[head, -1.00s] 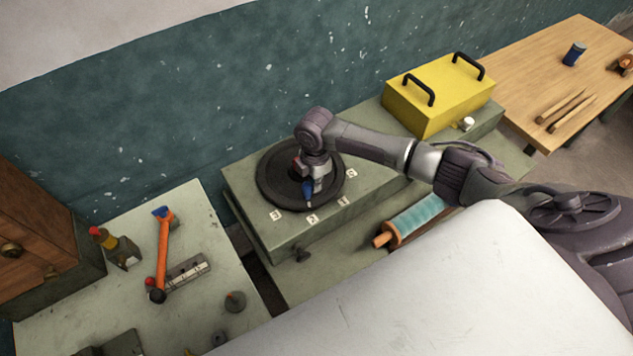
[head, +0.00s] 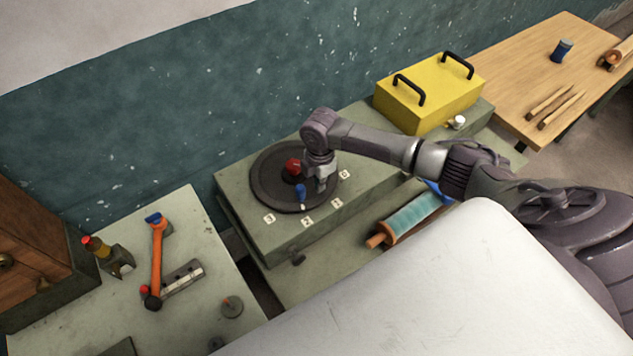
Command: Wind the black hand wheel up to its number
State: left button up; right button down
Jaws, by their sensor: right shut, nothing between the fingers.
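The black hand wheel (head: 264,186) lies flat on the grey-green cabinet top. It has a red knob (head: 293,166) and a blue piece (head: 301,191) with a pale tip towards its front edge. The pale tip lies close to the number tile that looks like 2 (head: 308,222). My right gripper (head: 321,187) is shut and empty, pointing down over the right part of the wheel, just right of the blue piece. Whether it touches the wheel is unclear. My right wrist hides part of the wheel's back right. My left gripper is not in view.
More number tiles, such as the 3 (head: 269,218), follow the wheel's front and right edge. A yellow box (head: 430,92) with black handles stands behind my right arm. A teal roller (head: 412,219) lies in front.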

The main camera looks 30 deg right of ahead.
notch_tip(320, 180, up, 8)
dwell(1.0)
dwell(0.5)
